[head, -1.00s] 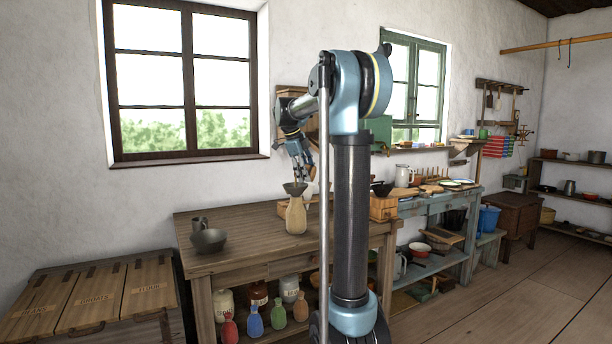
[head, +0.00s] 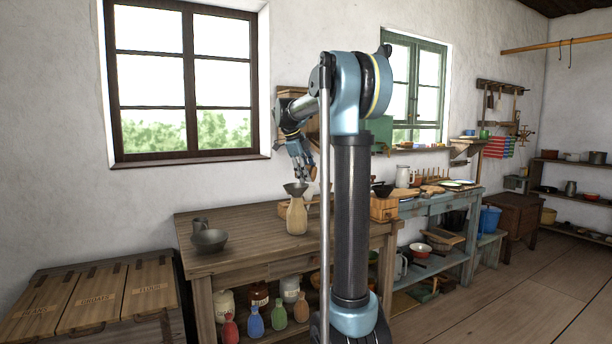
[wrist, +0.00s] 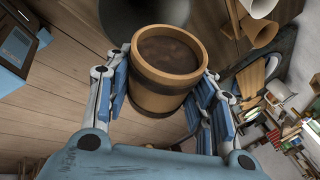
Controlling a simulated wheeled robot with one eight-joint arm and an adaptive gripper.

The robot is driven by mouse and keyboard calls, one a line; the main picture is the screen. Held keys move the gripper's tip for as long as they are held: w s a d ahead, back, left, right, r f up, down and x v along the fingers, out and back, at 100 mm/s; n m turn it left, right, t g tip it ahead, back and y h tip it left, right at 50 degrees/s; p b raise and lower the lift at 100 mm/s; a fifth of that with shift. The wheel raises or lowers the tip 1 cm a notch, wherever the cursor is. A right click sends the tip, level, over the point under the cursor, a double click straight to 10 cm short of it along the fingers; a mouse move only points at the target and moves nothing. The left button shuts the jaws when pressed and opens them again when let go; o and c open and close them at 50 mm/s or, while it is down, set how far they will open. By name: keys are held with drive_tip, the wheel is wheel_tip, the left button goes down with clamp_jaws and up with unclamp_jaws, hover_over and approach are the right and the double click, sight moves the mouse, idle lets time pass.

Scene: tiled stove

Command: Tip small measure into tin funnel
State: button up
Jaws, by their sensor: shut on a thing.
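My gripper (wrist: 165,100) is shut on the small measure (wrist: 165,85), a round wooden cup with dark bands. Brown contents (wrist: 168,52) show inside its mouth in the wrist view. The dark grey tin funnel (head: 296,187) sits in the neck of a tan, bottle-shaped vessel (head: 297,216) on the wooden table. In the head view my gripper (head: 302,174) is just above the funnel. The measure is too small there to tell its tilt. A dark grey round shape lies beyond the measure in the wrist view; I cannot tell surely whether it is the funnel.
A dark bowl (head: 209,241) and a small dark cup (head: 200,225) stand at the table's left. The wooden table (head: 245,245) is clear between them and the vessel. A wooden box (head: 383,207) stands to the right. Jars and coloured bottles fill the shelf below.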

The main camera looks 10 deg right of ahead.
idle(0.4)
drive_tip(key=shift+w+a+r+g+h, duration=0.1)
drive_tip(key=shift+a+r+g+h, duration=0.1)
drive_tip(key=shift+h, duration=0.3)
drive_tip(key=shift+w+a+r+g+h, duration=0.1)
drive_tip(key=shift+r+g+h, duration=0.1)
drive_tip(key=shift+h, duration=0.3)
idle(0.9)
drive_tip(key=shift+w+a+r+n+g+h, duration=0.1)
drive_tip(key=shift+a+r+n+g+h, duration=0.1)
drive_tip(key=shift+h, duration=0.25)
drive_tip(key=shift+a+r+n+g+h, duration=0.1)
drive_tip(key=shift+n+h, duration=0.1)
drive_tip(key=shift+h, duration=0.25)
drive_tip(key=shift+d, duration=0.1)
idle(0.9)
drive_tip(key=shift+w+a+r+g+h, duration=0.15)
drive_tip(key=shift+a+r+g+h, duration=0.2)
drive_tip(key=shift+h, duration=0.55)
drive_tip(key=shift+f, duration=0.1)
idle(1.6)
